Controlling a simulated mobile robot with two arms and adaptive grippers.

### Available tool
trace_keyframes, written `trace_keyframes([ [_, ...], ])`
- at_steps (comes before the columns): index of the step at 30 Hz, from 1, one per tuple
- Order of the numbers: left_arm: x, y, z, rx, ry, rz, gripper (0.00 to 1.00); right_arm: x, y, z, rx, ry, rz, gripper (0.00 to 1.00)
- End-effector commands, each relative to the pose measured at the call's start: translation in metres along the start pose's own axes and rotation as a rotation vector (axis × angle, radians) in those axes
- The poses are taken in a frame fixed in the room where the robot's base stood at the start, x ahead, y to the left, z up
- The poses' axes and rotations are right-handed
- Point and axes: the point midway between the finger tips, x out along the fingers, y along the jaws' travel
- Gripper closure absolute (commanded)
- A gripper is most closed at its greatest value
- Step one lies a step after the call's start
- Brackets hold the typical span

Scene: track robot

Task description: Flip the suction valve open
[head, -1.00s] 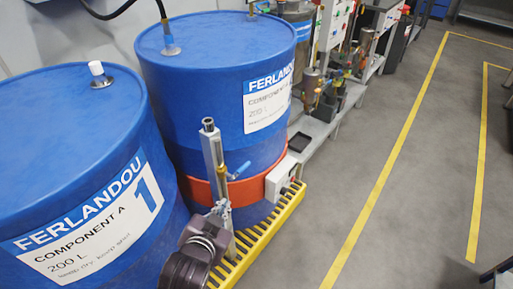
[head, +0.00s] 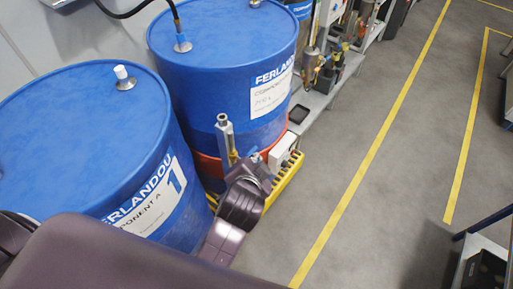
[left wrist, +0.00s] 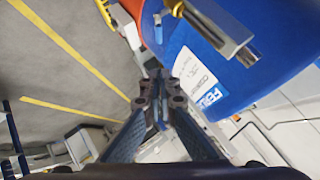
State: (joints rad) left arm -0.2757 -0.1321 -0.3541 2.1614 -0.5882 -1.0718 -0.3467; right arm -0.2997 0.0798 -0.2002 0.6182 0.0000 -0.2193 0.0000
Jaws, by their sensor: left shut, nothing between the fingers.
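The suction valve's small blue lever (head: 254,156) shows beside the upright silver pipe (head: 226,138), in front of the rear blue drum; my gripper partly hides the valve body. In the left wrist view the blue lever (left wrist: 158,30) hangs below a brass fitting (left wrist: 175,7) next to the silver pipe (left wrist: 215,25). My left gripper (head: 257,166) is right by the lever in the head view. In the left wrist view its fingertips (left wrist: 154,84) are together and empty, with a visible gap to the lever. My right gripper is not in view.
A front blue drum (head: 75,120) and a rear blue drum (head: 225,50) stand on the left. A yellow grating (head: 280,188) runs below.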

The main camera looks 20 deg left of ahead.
Motion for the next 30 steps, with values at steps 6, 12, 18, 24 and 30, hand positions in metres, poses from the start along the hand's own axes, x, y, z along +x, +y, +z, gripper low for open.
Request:
trace_keyframes([
  [6,0.001,0.001,0.000,-0.001,0.000,0.000,1.00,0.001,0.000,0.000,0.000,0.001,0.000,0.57],
  [12,0.010,0.001,0.000,0.000,0.000,0.000,1.00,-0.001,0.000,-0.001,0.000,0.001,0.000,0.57],
  [18,0.044,0.000,0.000,0.002,-0.001,0.000,1.00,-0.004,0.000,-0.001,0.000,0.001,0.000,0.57],
  [24,0.082,0.000,-0.001,0.001,0.000,0.000,1.00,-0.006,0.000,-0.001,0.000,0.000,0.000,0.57],
  [30,0.111,0.000,0.011,0.003,-0.003,0.001,1.00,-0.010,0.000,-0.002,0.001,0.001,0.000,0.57],
])
